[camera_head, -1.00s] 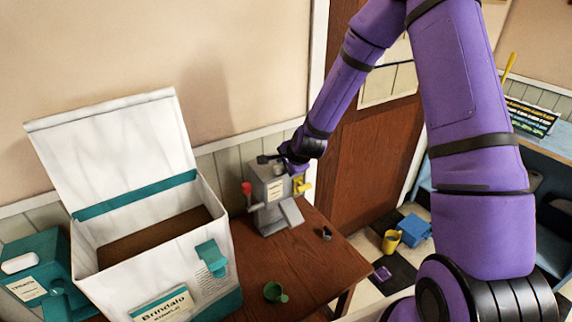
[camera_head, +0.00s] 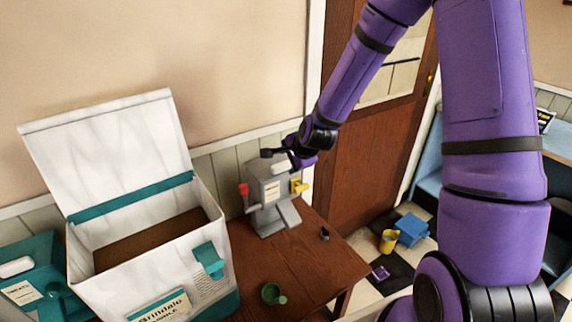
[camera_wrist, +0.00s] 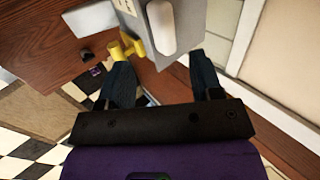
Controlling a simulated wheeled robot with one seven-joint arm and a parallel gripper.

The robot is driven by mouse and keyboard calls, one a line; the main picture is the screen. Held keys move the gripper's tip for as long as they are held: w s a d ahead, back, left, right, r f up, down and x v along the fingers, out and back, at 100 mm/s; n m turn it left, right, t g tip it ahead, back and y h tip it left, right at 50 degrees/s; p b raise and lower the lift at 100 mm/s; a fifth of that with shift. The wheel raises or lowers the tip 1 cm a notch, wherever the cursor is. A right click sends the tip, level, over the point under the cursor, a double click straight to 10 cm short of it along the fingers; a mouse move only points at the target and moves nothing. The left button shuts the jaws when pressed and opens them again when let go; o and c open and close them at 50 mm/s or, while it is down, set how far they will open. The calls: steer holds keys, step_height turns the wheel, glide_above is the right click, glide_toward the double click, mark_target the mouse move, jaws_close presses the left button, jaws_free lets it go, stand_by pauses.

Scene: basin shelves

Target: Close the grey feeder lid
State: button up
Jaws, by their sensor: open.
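The grey feeder (camera_head: 262,203) stands on the wooden table by the wall, with a red knob (camera_head: 244,189) on its left and a yellow handle (camera_head: 299,186) on its right. My gripper (camera_head: 284,158) is at the top of the feeder, partly hiding it. In the wrist view, my gripper (camera_wrist: 161,76) is open, with its fingers apart and nothing seen between them. The grey feeder (camera_wrist: 150,48) lies just beyond the fingertips, with a white rounded bar (camera_wrist: 160,27) on its surface. The yellow handle (camera_wrist: 126,47) is near the left finger. I cannot tell the lid's angle or any contact.
A large white open box (camera_head: 110,270) with a raised lid stands left of the feeder. A green cup (camera_head: 271,293) and a small dark object (camera_head: 324,234) are on the table (camera_head: 310,265). A wooden door (camera_head: 372,150) is behind.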

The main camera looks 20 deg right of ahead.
steer(key=shift+v, duration=2.1)
steer(key=shift+f, duration=0.1)
steer(key=s+r+n+g+h, duration=0.1)
steer(key=s+r+n, duration=1.05)
steer(key=r, duration=0.55)
steer(key=s+d+r+n, duration=0.1)
steer(key=s+r, duration=0.3)
steer(key=s, duration=0.5)
steer(key=s+d+r+n+g, duration=0.1)
steer(key=s+r+n, duration=0.2)
steer(key=s, duration=0.6)
steer(key=shift+s+d+r, duration=0.35)
steer(key=shift+d+r, duration=0.05)
steer(key=shift+r, duration=0.15)
